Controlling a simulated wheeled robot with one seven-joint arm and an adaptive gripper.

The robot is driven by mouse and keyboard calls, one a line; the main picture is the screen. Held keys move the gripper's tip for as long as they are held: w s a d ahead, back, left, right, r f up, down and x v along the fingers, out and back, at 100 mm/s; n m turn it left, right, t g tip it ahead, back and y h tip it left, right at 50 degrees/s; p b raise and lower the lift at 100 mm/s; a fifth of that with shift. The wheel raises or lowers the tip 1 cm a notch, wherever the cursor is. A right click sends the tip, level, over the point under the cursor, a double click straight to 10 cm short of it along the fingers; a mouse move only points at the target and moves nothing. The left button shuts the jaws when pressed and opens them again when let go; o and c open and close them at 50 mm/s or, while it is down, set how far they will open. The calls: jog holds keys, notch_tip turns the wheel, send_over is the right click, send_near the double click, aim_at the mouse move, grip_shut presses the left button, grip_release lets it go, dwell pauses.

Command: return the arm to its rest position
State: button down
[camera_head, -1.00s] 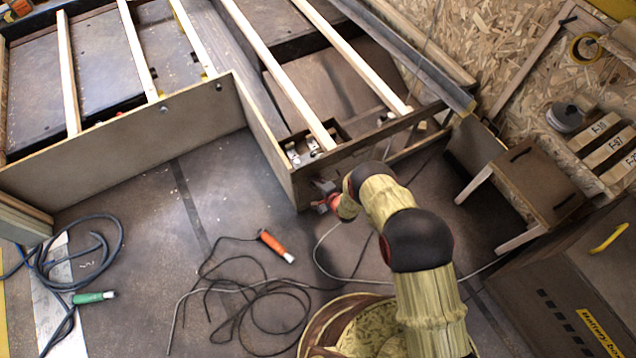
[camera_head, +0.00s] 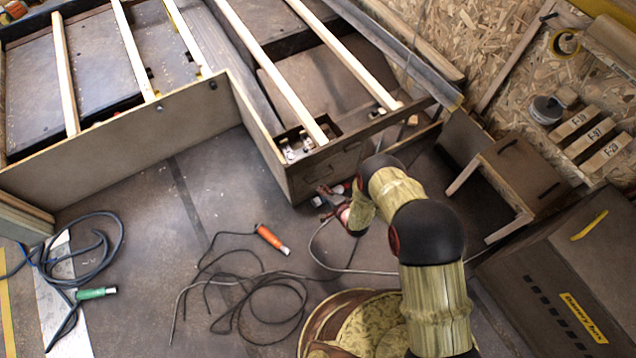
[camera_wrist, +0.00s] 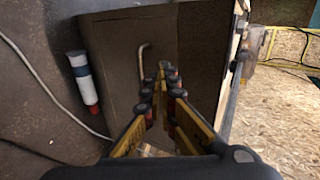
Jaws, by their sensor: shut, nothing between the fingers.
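My gripper (camera_head: 322,195) is at the front corner of the wooden frame, close to its end panel, in the head view. My arm reaches up to it from the lower right, bent at the elbow. In the wrist view my gripper (camera_wrist: 163,72) shows yellow fingers with dark and red joints, closed together at the tips with nothing between them. A brown panel (camera_wrist: 205,60) lies beyond the fingertips.
The slatted wooden frame (camera_head: 150,125) fills the upper left. A small wooden stool (camera_head: 515,175) and a battery box (camera_head: 560,280) stand at right. Cables (camera_head: 245,300) and an orange-handled tool (camera_head: 270,238) lie on the floor.

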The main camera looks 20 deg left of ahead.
jog(key=shift+s+d+r, duration=0.35)
jog(key=shift+s+d, duration=0.05)
jog(key=shift+d, duration=0.1)
